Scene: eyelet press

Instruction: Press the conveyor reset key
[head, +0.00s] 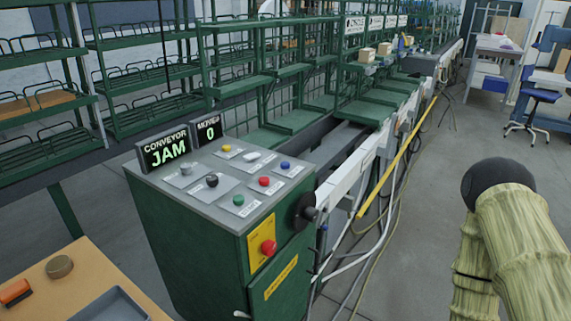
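A green control cabinet (175,235) with a grey sloped top stands at the centre left. Its top carries a yellow button (227,148), a white control (252,156), a blue button (285,164), a grey-green control (186,168), a black knob (212,180), a red button (264,181) and a green button (238,199). Their labels are too small to read surely, so I cannot tell which is the conveyor reset key. A display (168,150) reads "CONVEYOR JAM"; another (207,130) shows 0. My arm shows at the lower right, apart from the cabinet; my gripper is not in view.
A red mushroom button (268,246) on a yellow plate and a black handwheel (304,210) stick out from the cabinet. A conveyor line (350,175) runs back behind it. A wooden table (95,262) stands front left. The floor (430,200) at right is mostly clear.

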